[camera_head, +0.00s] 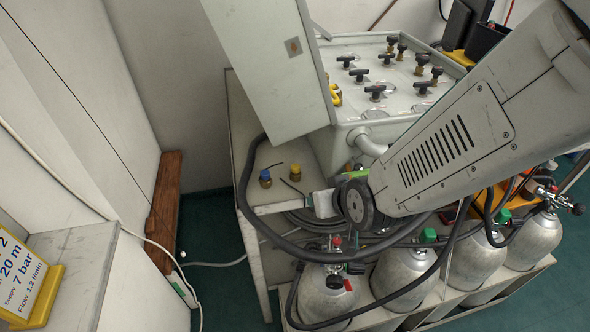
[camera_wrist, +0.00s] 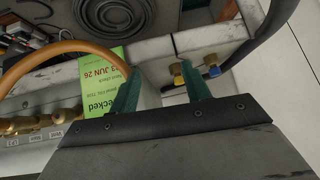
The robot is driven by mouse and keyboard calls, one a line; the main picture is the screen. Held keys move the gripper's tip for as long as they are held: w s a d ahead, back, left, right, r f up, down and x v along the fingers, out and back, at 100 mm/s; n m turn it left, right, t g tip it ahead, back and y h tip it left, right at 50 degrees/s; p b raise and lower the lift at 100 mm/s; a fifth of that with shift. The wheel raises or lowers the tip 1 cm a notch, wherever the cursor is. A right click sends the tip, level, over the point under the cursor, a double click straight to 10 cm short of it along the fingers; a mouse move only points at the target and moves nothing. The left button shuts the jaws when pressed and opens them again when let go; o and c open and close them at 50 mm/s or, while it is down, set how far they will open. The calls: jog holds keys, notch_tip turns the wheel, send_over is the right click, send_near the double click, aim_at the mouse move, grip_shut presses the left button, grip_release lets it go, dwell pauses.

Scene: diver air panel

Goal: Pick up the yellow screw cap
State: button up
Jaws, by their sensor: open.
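The yellow screw cap (camera_head: 295,172) sits upright on the pale shelf edge in the head view, just right of a blue cap (camera_head: 265,178). In the wrist view the yellow cap (camera_wrist: 177,69) shows small, just left of my right-hand finger's tip and partly beside it. The blue cap (camera_wrist: 213,71) is further right there. My gripper (camera_wrist: 162,67) is open, with two teal fingers and nothing between them. It is apart from the cap. In the head view my arm and wrist hide most of the gripper, which is right of and nearer than the caps.
A green check card (camera_wrist: 105,80) and an orange hose (camera_wrist: 60,47) lie near my left-hand finger. A thick black hose (camera_head: 246,190) loops around the caps. A grey cabinet door (camera_head: 268,70) stands behind them. Gas cylinders (camera_head: 325,297) stand below the shelf.

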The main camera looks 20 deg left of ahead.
aim_at(297, 169)
jog(key=w+a+t, duration=0.1)
jog(key=w+a, duration=0.1)
jog(key=a, duration=0.1)
jog(key=w+a+f+t+y, duration=0.1)
jog(key=w+a, duration=0.2)
jog(key=w+a+t+y, duration=0.1)
jog(key=w+a+t, duration=0.1)
jog(key=w+a, duration=0.1)
jog(key=shift+a+f, duration=0.15)
jog(key=shift+f, duration=0.2)
jog(key=shift+y, duration=0.3)
grip_shut()
